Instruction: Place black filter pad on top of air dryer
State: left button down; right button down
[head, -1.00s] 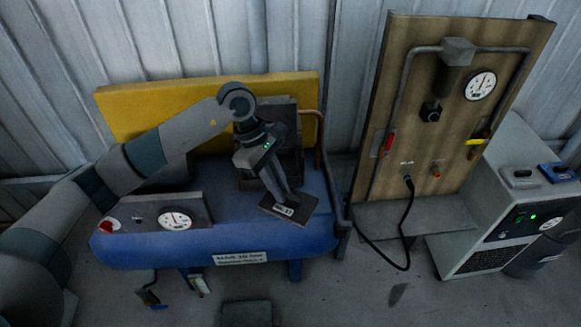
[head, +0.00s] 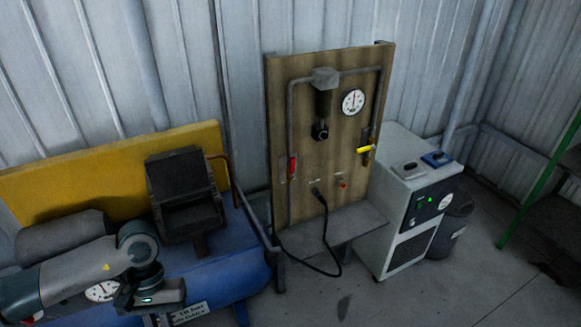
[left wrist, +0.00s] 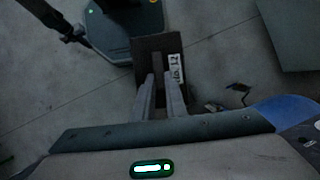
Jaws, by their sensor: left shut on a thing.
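The black filter pad (left wrist: 148,48) is a flat dark plate with a white printed label, seen in the left wrist view. My left gripper (left wrist: 159,80) is shut on it, with the pad sticking out beyond the fingertips. In the head view my left gripper (head: 155,314) is at the bottom left, in front of the blue tank, and I cannot clearly make out the pad there. The air dryer (head: 408,222) is a pale cabinet with a dark panel and green light, well to the right of the gripper. My right gripper is not in view.
A grey item (head: 408,169) and a blue item (head: 437,158) sit on the dryer's top. A wooden panel (head: 308,140) with a gauge and hanging black hose stands between gripper and dryer. A dark open housing (head: 190,205) is on the blue tank (head: 235,262). A bin (head: 452,225) stands beside the dryer.

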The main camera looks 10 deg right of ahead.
aim_at(394, 143)
jog(key=i+l, duration=0.15)
jog(key=l, duration=0.35)
jog(key=i+l, duration=0.15)
jog(key=l, duration=0.35)
jog(key=i+l, duration=0.15)
jog(key=l, duration=0.35)
jog(key=i+l, duration=0.15)
jog(key=l, duration=0.35)
jog(key=i+l, duration=0.2)
jog(key=l, duration=0.3)
jog(key=i+l, duration=0.15)
jog(key=l, duration=0.35)
jog(key=i+l, duration=0.15)
jog(key=l, duration=0.35)
jog(key=i+l, duration=0.15)
jog(key=l, duration=0.4)
jog(key=i+l, duration=0.2)
jog(key=l, duration=0.15)
jog(key=i+l, duration=0.2)
jog(key=l, duration=0.15)
jog(key=i+l, duration=0.2)
jog(key=l, duration=0.15)
jog(key=i+l, duration=0.2)
jog(key=l, duration=0.15)
jog(key=i+l, duration=0.2)
jog(key=i+z, duration=0.05)
jog(key=i, duration=0.05)
